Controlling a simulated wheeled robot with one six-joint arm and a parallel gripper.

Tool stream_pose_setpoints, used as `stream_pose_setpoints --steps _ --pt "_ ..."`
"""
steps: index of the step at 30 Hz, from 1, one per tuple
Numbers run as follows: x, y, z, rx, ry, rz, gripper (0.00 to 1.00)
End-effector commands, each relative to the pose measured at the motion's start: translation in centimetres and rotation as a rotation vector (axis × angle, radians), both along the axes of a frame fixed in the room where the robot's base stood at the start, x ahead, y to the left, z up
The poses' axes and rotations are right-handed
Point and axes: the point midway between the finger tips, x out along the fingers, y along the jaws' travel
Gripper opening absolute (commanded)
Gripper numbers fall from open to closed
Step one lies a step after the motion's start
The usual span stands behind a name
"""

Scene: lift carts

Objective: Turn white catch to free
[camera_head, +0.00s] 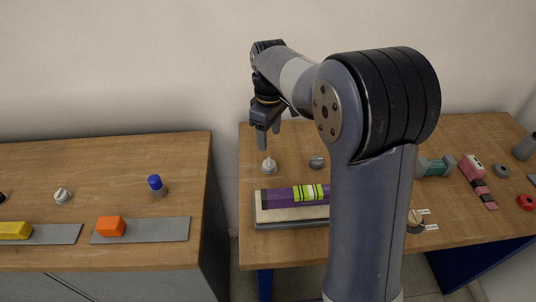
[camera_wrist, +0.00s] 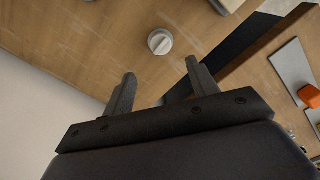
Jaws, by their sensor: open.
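A white catch, a round knob with a raised bar on top, stands on the right table (camera_head: 350,238) near its left edge. It shows in the head view (camera_head: 268,165) and in the wrist view (camera_wrist: 160,42), just beyond the fingertips. My gripper (camera_head: 268,142) is open and empty above this catch, apart from it; in the wrist view its two fingers (camera_wrist: 160,70) point toward it. A second whitish catch (camera_head: 62,196) stands on the left cart behind the yellow block. The frames do not show which way counts as free.
A grey knob (camera_head: 316,162) stands right of the near catch, and a tray with a purple and lime block (camera_head: 311,192) lies in front. The left cart (camera_head: 120,256) holds a blue-topped knob (camera_head: 155,184) and an orange block (camera_head: 110,227). A dark gap separates the tables.

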Motion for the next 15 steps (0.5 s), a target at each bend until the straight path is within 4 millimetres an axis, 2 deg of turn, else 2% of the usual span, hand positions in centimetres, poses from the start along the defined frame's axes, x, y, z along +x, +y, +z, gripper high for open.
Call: stream_pose_setpoints --steps 15 --pt "-0.1 -0.1 -8.7 -0.001 0.004 -0.002 0.56"
